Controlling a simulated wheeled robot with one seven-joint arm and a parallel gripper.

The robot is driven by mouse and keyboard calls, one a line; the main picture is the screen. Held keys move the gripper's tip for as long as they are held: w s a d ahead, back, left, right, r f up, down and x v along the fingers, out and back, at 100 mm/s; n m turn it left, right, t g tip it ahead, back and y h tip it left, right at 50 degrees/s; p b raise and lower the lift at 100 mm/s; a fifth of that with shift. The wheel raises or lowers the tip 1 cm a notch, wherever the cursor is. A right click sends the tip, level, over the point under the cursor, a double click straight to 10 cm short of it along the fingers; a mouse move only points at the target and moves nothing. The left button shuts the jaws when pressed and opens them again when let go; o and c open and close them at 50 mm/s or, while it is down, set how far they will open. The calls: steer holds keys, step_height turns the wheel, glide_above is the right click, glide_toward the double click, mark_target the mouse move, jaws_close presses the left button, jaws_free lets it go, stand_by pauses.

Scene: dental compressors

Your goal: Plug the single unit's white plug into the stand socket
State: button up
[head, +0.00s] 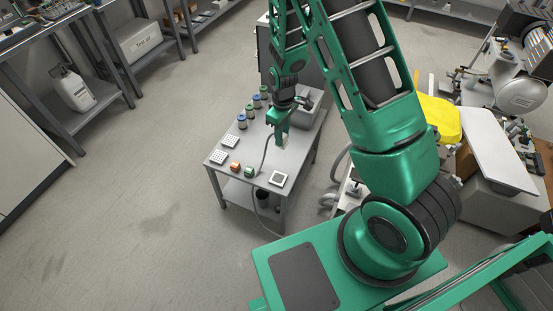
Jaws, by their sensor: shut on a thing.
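My gripper (282,138) is above the grey stand table (225,168), pointing down and shut on a small pale thing that looks like the white plug (283,146). The fingers hide most of it. A grey cable (264,160) runs from near the gripper down across the table top and over its front edge. A white square plate with a dark middle, which looks like the stand socket (279,178), lies near the table's front right corner. The plug is apart from the socket, farther back on the table. The single unit cannot be told for sure.
Several jars (242,122) stand along the table's left edge. White gridded pads (229,143), an orange block (235,167) and a green block (249,172) lie near the front left. A grey box (305,110) stands at the back right. Floor on the left is clear.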

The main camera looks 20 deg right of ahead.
steer(key=shift+s+a+f+n, duration=0.6)
steer(key=shift+f+n, duration=0.75)
steer(key=shift+f, duration=1.1)
steer(key=shift+s+a+f+n, duration=0.45)
steer(key=shift+s+f+n, duration=0.6)
steer(key=shift+f, duration=1.35)
steer(key=shift+s+a+f+n, duration=0.5)
steer(key=shift+f+n, duration=1.1)
steer(key=shift+f, duration=0.85)
steer(key=shift+f, duration=0.3)
steer(key=o, duration=1.6)
steer(key=shift+o, duration=0.2)
step_height(320, 180, up, 7)
